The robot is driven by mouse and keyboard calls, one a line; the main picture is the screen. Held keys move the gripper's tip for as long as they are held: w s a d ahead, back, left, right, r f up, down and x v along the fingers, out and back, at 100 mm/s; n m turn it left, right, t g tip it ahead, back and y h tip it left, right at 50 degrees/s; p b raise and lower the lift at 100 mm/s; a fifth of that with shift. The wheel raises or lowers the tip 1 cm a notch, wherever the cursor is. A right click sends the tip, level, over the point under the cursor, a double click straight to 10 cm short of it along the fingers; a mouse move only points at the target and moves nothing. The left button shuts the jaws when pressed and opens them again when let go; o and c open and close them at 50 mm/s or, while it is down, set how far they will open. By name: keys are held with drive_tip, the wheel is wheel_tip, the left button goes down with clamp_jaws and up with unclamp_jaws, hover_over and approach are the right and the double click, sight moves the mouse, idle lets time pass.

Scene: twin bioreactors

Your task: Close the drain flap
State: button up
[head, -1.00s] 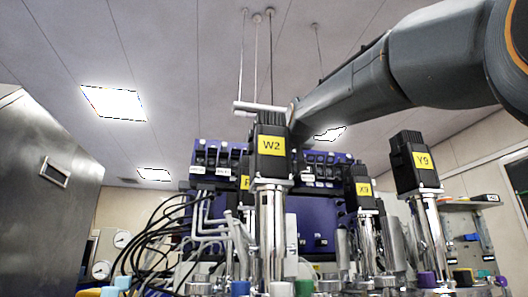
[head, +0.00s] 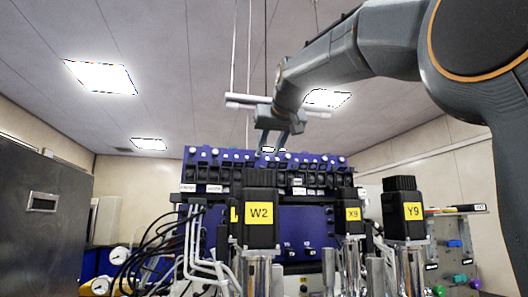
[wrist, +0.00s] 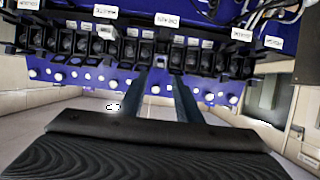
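My gripper (head: 272,146) hangs above the blue bioreactor control unit (head: 300,216) in the head view, fingers pointing down. In the wrist view the two grey-blue fingers of my gripper (wrist: 166,82) stand apart with a gap between them and hold nothing. They point towards a row of black modules (wrist: 97,45) on the blue unit. I cannot tell whether they touch it.
Black motors labelled W2 (head: 259,216), X9 (head: 348,212) and Y9 (head: 405,208) stand on metal shafts in front of the unit. Pale tubes and black cables (head: 150,240) crowd its left. A grey metal cabinet (head: 40,215) stands at far left.

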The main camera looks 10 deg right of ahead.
drive_tip(key=shift+p+x, duration=1.2)
drive_tip(key=shift+x, duration=2.7)
drive_tip(key=shift+f, duration=0.1)
clamp_jaws()
